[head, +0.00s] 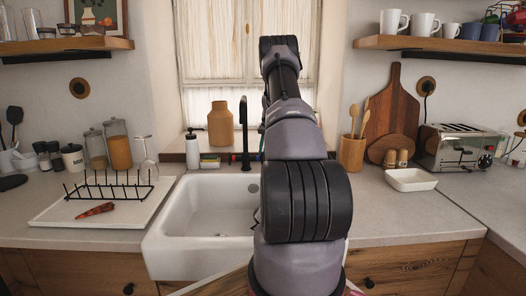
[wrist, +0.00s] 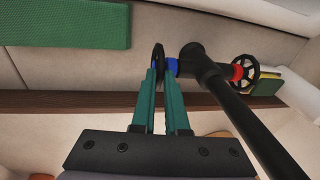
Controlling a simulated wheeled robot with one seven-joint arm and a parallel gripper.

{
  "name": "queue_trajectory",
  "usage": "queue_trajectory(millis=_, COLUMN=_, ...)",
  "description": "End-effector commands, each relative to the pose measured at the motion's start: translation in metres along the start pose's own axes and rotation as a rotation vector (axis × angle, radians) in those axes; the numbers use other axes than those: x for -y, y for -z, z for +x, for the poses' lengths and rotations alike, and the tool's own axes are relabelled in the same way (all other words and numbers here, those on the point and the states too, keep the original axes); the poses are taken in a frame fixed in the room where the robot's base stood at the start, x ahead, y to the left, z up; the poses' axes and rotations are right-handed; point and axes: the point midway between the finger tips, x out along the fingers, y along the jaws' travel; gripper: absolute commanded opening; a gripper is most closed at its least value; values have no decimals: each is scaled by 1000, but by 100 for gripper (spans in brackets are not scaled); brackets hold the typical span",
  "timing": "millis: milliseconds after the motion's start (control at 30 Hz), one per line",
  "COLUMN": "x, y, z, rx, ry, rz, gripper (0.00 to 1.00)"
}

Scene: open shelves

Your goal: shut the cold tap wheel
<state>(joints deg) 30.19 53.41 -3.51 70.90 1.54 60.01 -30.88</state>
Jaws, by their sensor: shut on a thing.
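The cold tap wheel (wrist: 158,54) is a thin black wheel beside a blue collar (wrist: 171,66), seen nearly edge-on in the wrist view. My gripper (wrist: 160,73) has its green fingers closed on the lower part of this wheel, one finger on each side. The black tap (wrist: 205,68) runs beside it, with a second spoked wheel (wrist: 245,72) behind a red collar to the right. In the head view the tap spout (head: 244,125) rises behind the sink.
The white sink (head: 165,215) lies in front of the tap. A soap bottle (head: 192,148), sponges (head: 210,161) and an orange-brown vase (head: 221,124) stand near the window. A drying rack (head: 110,187) is left; a utensil pot (head: 351,153) is right of my arm.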

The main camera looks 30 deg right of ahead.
Motion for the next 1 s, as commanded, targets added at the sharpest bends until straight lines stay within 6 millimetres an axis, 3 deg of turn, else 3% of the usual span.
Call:
queue_trajectory(millis=133, x=1, y=0, z=0, rx=-2, ry=2, rz=-1, gripper=0)
queue_trajectory(millis=167, x=1, y=0, z=0, rx=-2, ry=2, rz=-1, gripper=23)
queue_trajectory(millis=200, x=1, y=0, z=0, rx=-2, ry=2, rz=-1, gripper=38)
queue_trajectory(millis=233, x=1, y=0, z=0, rx=-2, ry=2, rz=-1, gripper=40)
queue_trajectory(millis=633, x=0, y=1, z=-8, rx=-4, ry=1, rz=0, gripper=40)
queue_trajectory(millis=1000, x=0, y=1, z=-78, rx=-5, ry=1, rz=-1, gripper=40)
